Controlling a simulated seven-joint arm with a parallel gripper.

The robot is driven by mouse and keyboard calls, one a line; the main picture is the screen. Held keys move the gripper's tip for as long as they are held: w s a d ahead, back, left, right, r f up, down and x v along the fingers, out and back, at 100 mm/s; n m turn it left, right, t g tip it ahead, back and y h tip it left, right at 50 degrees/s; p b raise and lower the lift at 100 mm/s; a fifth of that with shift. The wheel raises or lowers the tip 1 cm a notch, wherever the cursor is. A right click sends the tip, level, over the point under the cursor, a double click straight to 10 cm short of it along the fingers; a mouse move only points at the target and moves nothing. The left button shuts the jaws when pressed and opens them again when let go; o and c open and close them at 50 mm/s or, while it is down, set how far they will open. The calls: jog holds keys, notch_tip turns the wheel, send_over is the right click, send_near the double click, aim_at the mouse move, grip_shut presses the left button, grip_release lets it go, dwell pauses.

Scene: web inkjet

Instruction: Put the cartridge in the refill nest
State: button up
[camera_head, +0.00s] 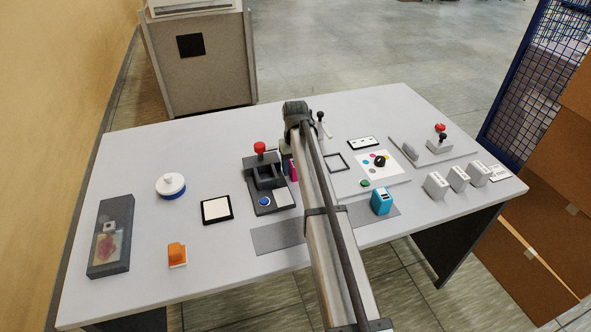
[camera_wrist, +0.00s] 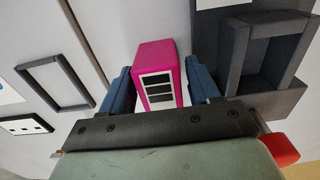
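A magenta cartridge (camera_wrist: 155,54) with a white and black label stands between the two blue fingers of my gripper (camera_wrist: 161,84) in the wrist view. A narrow gap shows on each side of it, so the fingers look open around it. In the head view a strip of the cartridge (camera_head: 292,171) shows below my gripper (camera_head: 289,153), mostly hidden by the arm. It is close beside a dark station (camera_head: 265,183) with a red knob. I cannot tell for sure which fixture is the refill nest. A dark open-topped pocket (camera_wrist: 262,88) lies right of the gripper in the wrist view.
A black square frame (camera_head: 334,162) and a panel with colored dots (camera_head: 379,164) lie right of the arm. White blocks (camera_head: 436,185) stand at the right edge. A dark tray (camera_head: 110,235) is at left.

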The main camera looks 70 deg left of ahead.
jog(key=c, duration=0.9)
jog(key=shift+c, duration=0.2)
jog(key=shift+r, duration=0.15)
jog(key=shift+r, duration=0.35)
jog(key=r, duration=0.8)
jog(key=shift+w+r, duration=0.8)
jog(key=shift+w, duration=6.45)
jog(key=shift+a+f, duration=0.2)
jog(key=shift+f, duration=4.35)
